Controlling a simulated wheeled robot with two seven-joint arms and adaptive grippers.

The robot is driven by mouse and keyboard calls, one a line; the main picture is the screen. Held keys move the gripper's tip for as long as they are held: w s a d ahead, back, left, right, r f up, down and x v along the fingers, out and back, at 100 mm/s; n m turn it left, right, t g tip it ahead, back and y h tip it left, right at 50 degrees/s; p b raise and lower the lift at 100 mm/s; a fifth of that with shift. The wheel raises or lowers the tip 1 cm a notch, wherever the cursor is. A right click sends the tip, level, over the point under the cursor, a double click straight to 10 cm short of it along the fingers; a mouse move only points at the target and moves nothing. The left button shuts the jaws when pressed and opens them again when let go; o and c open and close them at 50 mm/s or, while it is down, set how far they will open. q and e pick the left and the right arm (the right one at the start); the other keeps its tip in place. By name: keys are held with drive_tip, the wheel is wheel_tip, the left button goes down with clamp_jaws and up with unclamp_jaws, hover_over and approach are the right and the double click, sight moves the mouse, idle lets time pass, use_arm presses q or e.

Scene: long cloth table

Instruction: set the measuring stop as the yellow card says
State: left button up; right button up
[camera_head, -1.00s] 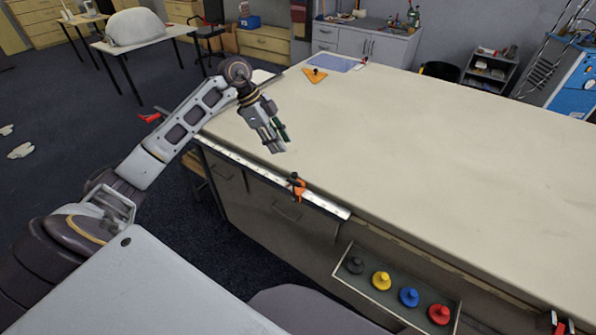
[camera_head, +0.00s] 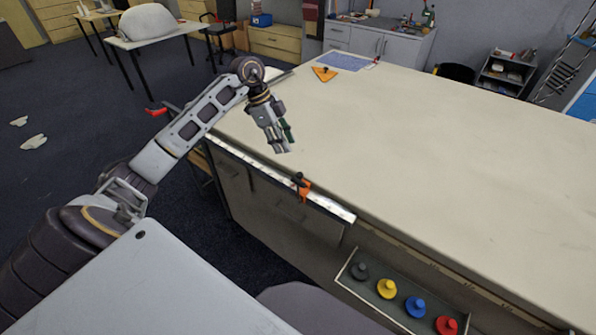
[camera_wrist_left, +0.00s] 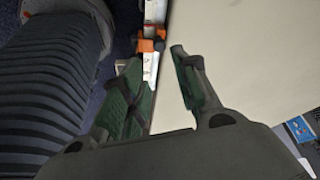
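An orange measuring stop with a dark knob (camera_head: 303,188) sits on the white ruler rail (camera_head: 333,207) along the table's near edge. The stop also shows in the left wrist view (camera_wrist_left: 150,45), ahead of the fingers. My left gripper (camera_head: 284,147) is above the table near that edge, behind and left of the stop and apart from it. In the left wrist view its green-padded fingers (camera_wrist_left: 165,88) are spread with nothing between them. No yellow card can be made out. My right gripper is not in view.
A tray (camera_head: 345,279) below the edge holds a black, a yellow (camera_head: 387,288), a blue and a red knobbed piece. An orange triangular piece (camera_head: 324,74) and a blue sheet (camera_head: 346,61) lie at the table's far end. The middle of the cloth tabletop (camera_head: 430,150) is clear.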

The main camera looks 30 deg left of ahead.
use_arm(q)
approach(299, 174)
wheel_tip(299, 174, down, 2)
drive_tip(key=x, duration=0.5)
drive_tip(key=shift+w+d+r, duration=0.15)
drive_tip(key=shift+w+d, duration=0.05)
drive_tip(key=shift+d, duration=0.15)
drive_tip(key=shift+d+f, duration=0.2)
drive_tip(key=shift+f, duration=0.4)
drive_tip(key=shift+w+d+f, duration=0.1)
drive_tip(key=shift+f, duration=0.15)
drive_tip(key=c, duration=0.5)
drive_tip(key=shift+c, duration=0.9)
clamp_jaws()
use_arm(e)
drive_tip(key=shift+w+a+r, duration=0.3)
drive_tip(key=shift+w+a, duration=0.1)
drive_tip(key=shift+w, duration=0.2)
